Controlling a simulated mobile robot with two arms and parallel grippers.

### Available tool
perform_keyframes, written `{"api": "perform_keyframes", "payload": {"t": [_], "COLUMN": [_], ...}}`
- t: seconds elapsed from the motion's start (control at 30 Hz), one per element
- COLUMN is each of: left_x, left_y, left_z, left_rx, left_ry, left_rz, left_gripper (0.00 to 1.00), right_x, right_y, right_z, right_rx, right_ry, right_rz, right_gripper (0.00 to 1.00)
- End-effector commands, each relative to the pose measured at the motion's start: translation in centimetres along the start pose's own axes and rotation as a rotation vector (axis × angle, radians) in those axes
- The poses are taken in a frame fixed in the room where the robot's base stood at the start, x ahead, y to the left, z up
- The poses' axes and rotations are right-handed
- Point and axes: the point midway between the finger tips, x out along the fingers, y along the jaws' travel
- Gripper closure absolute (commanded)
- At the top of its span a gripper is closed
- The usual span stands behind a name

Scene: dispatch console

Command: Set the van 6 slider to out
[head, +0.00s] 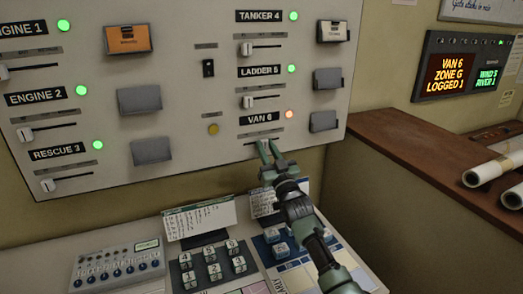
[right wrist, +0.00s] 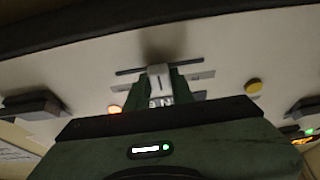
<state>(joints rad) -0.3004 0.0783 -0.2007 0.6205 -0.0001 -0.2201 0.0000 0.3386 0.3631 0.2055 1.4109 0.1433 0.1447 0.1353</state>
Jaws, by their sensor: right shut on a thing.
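The van 6 slider (head: 265,143) is on the wall panel under the black VAN 6 label (head: 259,119). My right gripper (head: 269,149) reaches up to it from below and is shut on its knob. In the right wrist view the pale knob (right wrist: 158,76) sits between the green fingers, near the middle of its dark slot. The fingers hide part of the knob and slot. The van 6 lamp (head: 289,114) glows orange. The small position labels are too small to read. My left gripper is not in view.
Other slider rows sit above and to the left, such as ladder 5 (head: 248,102) and rescue 3 (head: 48,185), with green lamps. A grey flap (head: 323,121) is right of van 6. A desk with keys (head: 212,262) lies below. A display (head: 463,68) reads VAN 6, ZONE G.

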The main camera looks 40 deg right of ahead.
Motion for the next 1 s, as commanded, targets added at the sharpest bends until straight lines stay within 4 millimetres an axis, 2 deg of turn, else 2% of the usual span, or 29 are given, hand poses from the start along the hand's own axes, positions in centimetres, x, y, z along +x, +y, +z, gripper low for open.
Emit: {"api": "perform_keyframes", "payload": {"t": [0.07,0.1,0.17,0.47,0.57,0.9,1.0], "left_x": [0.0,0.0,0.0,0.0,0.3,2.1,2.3], "left_y": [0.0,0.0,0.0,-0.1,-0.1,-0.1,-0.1], "left_z": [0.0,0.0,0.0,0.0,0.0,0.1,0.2], "left_rx": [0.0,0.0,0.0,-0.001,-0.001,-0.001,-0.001], "left_ry": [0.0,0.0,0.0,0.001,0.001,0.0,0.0], "left_rz": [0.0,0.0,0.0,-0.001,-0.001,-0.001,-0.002], "left_gripper": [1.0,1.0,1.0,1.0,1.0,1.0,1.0], "right_x": [0.0,0.0,0.0,-0.1,-0.7,-6.2,-7.3], "right_y": [0.0,0.0,0.0,0.0,0.0,0.0,0.1], "right_z": [0.1,0.1,0.1,0.1,0.2,0.4,0.3], "right_rx": [0.001,0.001,0.001,0.0,0.0,0.0,0.0], "right_ry": [-0.004,-0.004,-0.004,-0.002,-0.002,-0.004,-0.004], "right_rz": [0.001,0.001,0.001,0.0,0.0,0.001,0.001], "right_gripper": [1.0,0.71,0.55,0.55,0.55,0.55,0.55]}}
